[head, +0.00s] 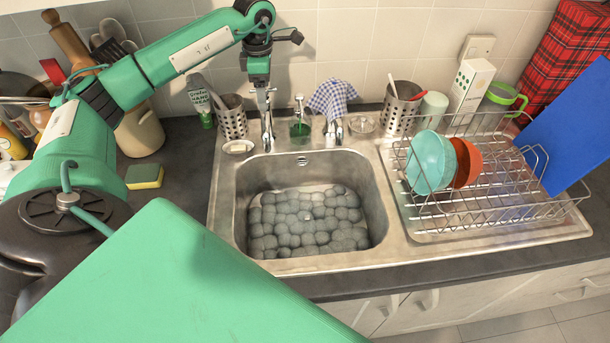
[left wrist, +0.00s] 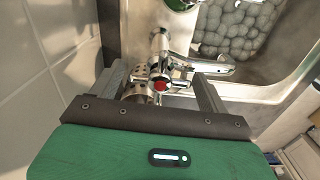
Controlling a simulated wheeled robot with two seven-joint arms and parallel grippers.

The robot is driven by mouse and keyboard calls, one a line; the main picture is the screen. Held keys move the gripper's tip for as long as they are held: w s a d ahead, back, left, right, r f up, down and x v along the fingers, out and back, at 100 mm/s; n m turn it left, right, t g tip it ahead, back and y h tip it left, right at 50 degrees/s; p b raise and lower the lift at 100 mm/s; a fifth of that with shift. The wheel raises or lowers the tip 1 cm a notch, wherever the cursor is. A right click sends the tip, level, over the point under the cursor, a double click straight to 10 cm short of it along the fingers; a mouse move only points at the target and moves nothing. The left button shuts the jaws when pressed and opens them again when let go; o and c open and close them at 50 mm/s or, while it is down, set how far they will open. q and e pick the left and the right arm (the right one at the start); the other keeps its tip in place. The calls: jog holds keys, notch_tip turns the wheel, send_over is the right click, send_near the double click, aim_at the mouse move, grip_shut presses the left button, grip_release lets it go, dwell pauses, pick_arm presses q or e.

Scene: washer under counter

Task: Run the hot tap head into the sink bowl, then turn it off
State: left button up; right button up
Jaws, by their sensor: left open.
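The hot tap (head: 267,132) is the left chrome tap behind the sink. In the left wrist view its red-marked top (left wrist: 160,85) shows, with its spout (left wrist: 218,68) pointing right towards the bowl. My left gripper (head: 262,92) points down over this tap. In the left wrist view its fingers (left wrist: 160,80) are apart, one on each side of the tap head; I cannot tell if they touch it. The sink bowl (head: 372,200) has a grey pebble-like layer in its bottom. I see no clear stream of water. My right gripper is not in view.
A second tap (head: 335,132) stands to the right under a checked cloth (head: 332,97). A green soap bottle (head: 300,125) is between the taps. A steel utensil holder (head: 232,122) stands close left of the hot tap. A wire dish rack (head: 490,205) is at right.

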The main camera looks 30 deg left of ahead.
pick_arm(q)
notch_tip(320, 180, up, 7)
jog(key=p, duration=0.4)
jog(key=shift+r, duration=0.2)
jog(key=shift+f, duration=0.1)
dwell(0.3)
